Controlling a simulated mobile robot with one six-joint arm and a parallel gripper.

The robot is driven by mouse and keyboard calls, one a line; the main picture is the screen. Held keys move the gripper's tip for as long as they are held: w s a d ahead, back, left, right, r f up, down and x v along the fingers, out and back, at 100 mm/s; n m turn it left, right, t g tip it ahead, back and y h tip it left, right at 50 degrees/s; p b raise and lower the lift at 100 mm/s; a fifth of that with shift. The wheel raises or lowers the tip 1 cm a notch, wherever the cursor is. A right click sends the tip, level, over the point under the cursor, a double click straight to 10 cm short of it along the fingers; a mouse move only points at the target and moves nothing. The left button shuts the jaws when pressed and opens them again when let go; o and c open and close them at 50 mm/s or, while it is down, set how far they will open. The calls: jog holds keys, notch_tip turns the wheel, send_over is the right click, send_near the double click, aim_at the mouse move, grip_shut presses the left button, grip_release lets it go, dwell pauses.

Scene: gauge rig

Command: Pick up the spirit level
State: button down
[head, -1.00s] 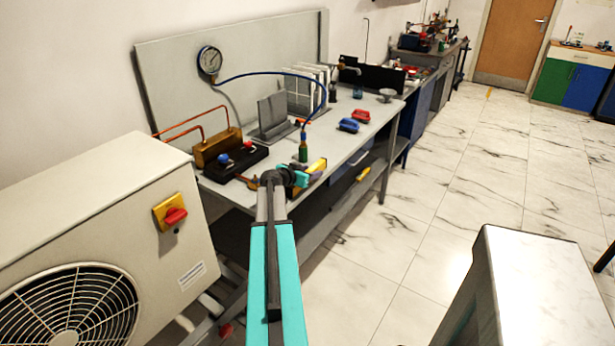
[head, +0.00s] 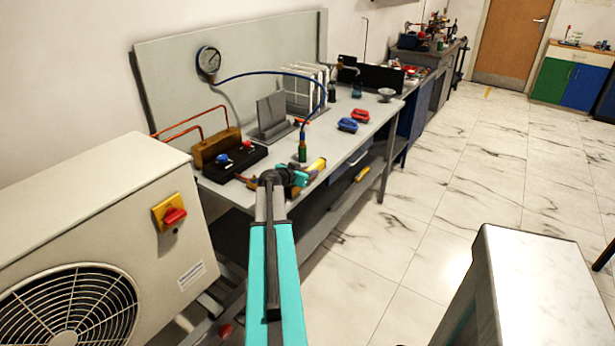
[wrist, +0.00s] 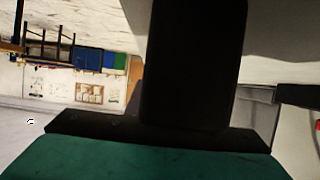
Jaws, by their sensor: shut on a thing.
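The spirit level (head: 317,165) shows as a short yellow bar at the front edge of the grey workbench in the head view. My gripper (head: 302,177) is at its near left end, at the end of my teal arm, and is shut on it. The fingers are small and partly hidden by my wrist, so the exact grip is unclear. I cannot tell whether the level touches the bench top. In the wrist view, dark and teal parts of my own arm fill the middle and bottom, and the level is not clearly visible.
The workbench (head: 350,150) carries a green bottle (head: 303,150), a black manifold block (head: 236,163), red and blue trays (head: 347,125) and a gauge (head: 208,60) on its back panel. An outdoor fan unit (head: 90,230) stands left.

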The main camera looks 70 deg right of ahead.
jog(key=shift+r, duration=0.15)
jog(key=shift+r+b, duration=0.65)
jog(key=shift+r, duration=0.85)
jog(key=s+a+r+b, duration=0.1)
jog(key=s+a+b, duration=0.4)
jog(key=a, duration=0.7)
jog(key=shift+s, duration=0.5)
jog(key=b, duration=0.3)
jog(key=shift+s+a+r, duration=0.15)
jog(key=shift+s+a, duration=0.05)
jog(key=shift+a, duration=0.2)
jog(key=b, duration=0.2)
jog(key=a+b, duration=0.1)
jog(key=b, duration=0.2)
jog(key=shift+s+a+r, duration=0.15)
jog(key=shift+s+a, duration=0.1)
jog(key=shift+s, duration=0.05)
jog(key=shift+s, duration=0.1)
